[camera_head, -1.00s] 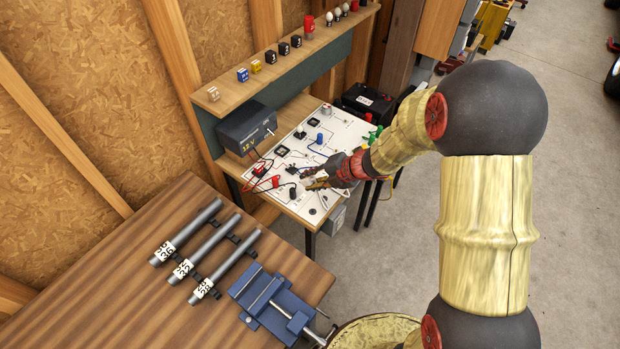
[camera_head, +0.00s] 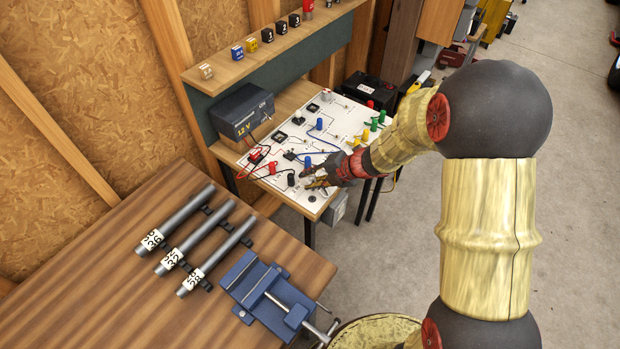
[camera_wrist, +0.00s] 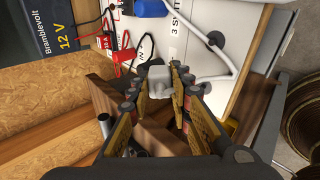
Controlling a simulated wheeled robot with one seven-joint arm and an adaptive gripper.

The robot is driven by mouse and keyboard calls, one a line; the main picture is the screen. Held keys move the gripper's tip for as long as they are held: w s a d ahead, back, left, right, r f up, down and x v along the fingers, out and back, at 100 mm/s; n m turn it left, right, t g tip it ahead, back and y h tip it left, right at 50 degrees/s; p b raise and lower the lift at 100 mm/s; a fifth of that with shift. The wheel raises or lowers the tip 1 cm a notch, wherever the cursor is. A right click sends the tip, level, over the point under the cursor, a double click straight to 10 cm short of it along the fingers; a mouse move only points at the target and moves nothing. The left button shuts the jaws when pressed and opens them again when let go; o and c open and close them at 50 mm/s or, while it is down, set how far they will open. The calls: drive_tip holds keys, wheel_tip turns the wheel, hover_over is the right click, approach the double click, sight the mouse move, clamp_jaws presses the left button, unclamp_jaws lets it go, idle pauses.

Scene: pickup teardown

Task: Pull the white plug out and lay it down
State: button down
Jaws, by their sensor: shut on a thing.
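My gripper (camera_head: 306,177) is over the near end of the white circuit board (camera_head: 340,112). In the wrist view my gripper (camera_wrist: 165,82) is shut on the white plug (camera_wrist: 157,74), held between the fingertips. A white cable (camera_wrist: 222,77) leaves the plug, bends to the right and runs up over the board. Below the plug, brown wood shows rather than the board's face. The plug's underside is hidden, so I cannot see its pins. In the head view the plug is too small to tell from the fingers.
A black plug (camera_head: 291,179) and a red plug (camera_head: 272,168) stand close left of my gripper. A 12 V supply (camera_head: 243,112) sits behind, with red and black leads. In front is a wooden bench with a blue vise (camera_head: 265,295) and several grey tubes (camera_head: 180,226).

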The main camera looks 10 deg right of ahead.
idle(0.3)
drive_tip(key=c, duration=1.6)
unclamp_jaws()
drive_tip(key=shift+f, duration=0.1)
drive_tip(key=shift+o, duration=0.3)
drive_tip(key=v, duration=1.2)
drive_tip(key=shift+s, duration=0.1)
